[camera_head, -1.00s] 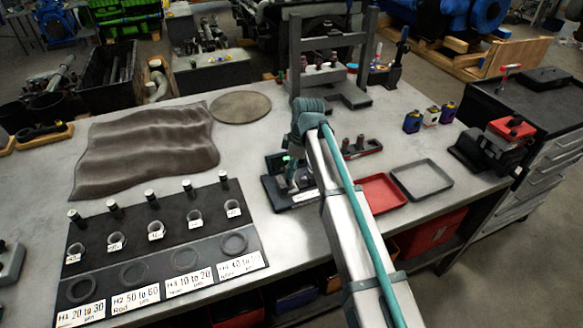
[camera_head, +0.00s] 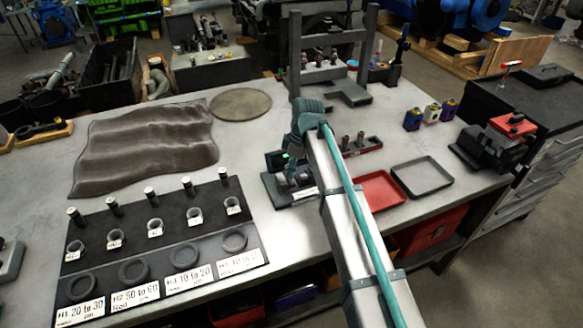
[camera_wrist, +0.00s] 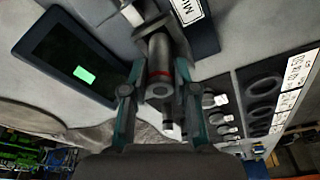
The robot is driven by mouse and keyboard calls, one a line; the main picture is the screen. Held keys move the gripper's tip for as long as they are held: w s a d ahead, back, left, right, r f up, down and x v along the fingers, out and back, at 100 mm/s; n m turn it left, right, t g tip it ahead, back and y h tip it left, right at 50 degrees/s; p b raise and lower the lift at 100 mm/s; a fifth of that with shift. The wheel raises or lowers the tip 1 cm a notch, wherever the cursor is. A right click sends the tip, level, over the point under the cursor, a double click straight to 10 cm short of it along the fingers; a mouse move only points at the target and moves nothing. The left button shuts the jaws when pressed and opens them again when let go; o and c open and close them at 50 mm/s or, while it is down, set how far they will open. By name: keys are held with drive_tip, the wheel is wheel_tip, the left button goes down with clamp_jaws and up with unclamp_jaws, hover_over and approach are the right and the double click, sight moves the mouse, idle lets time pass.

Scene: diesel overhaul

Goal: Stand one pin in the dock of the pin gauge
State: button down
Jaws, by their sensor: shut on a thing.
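My gripper (camera_wrist: 160,82), with teal fingers, is shut on a grey metal pin (camera_wrist: 158,58) with a red ring near its near end. The pin's far end is over the base of the pin gauge (camera_wrist: 210,38), close to a pale metal part. I cannot tell whether it is inside the dock or just above it. The gauge's dark screen (camera_wrist: 72,58) with a lit green patch is left of the pin. In the head view, my gripper (camera_head: 291,170) is at the gauge (camera_head: 278,200), and my arm hides much of the gauge and the pin.
A small rack (camera_head: 372,144) with upright pins stands behind the gauge. A red tray (camera_head: 380,190) and a grey tray (camera_head: 422,178) lie to its right. A black board (camera_head: 150,250) with rings, upright pieces and labels lies left. Bare bench top lies between gauge and mat (camera_head: 145,145).

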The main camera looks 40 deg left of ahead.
drive_tip(key=shift+f, duration=0.5)
idle(0.3)
drive_tip(key=c, duration=0.8)
unclamp_jaws()
drive_tip(key=o, duration=0.4)
drive_tip(key=shift+r+p, duration=1.75)
drive_tip(key=shift+r, duration=2.3)
